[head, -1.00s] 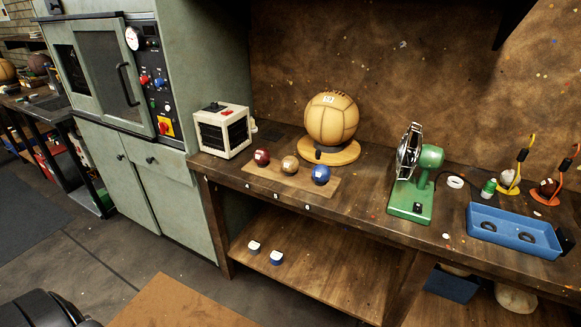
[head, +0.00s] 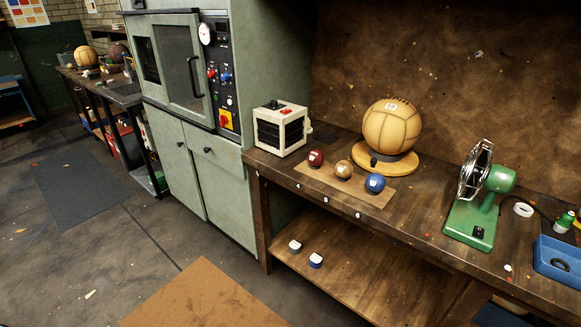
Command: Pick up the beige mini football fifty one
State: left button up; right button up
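A small beige-brown ball (head: 343,170) sits on a flat wooden board (head: 376,199) on the workbench, between a small dark red ball (head: 316,158) and a small blue ball (head: 375,183). Each small ball has a pale mark too small to read. A large tan laced ball (head: 392,128) with a white number label rests on a round wooden stand (head: 401,165) behind them. The label is too small to read surely. Neither of my grippers is in view.
A white boxy heater (head: 281,128) stands left of the board. A green fan (head: 483,196) and a blue tray (head: 560,262) stand to the right. A tall green cabinet (head: 217,185) flanks the bench. The floor in front is open, with a brown mat (head: 205,298).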

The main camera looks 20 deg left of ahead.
aim_at(344, 169)
jog(key=u, duration=1.7)
jog(key=i, duration=2.9)
jog(key=z, duration=3)
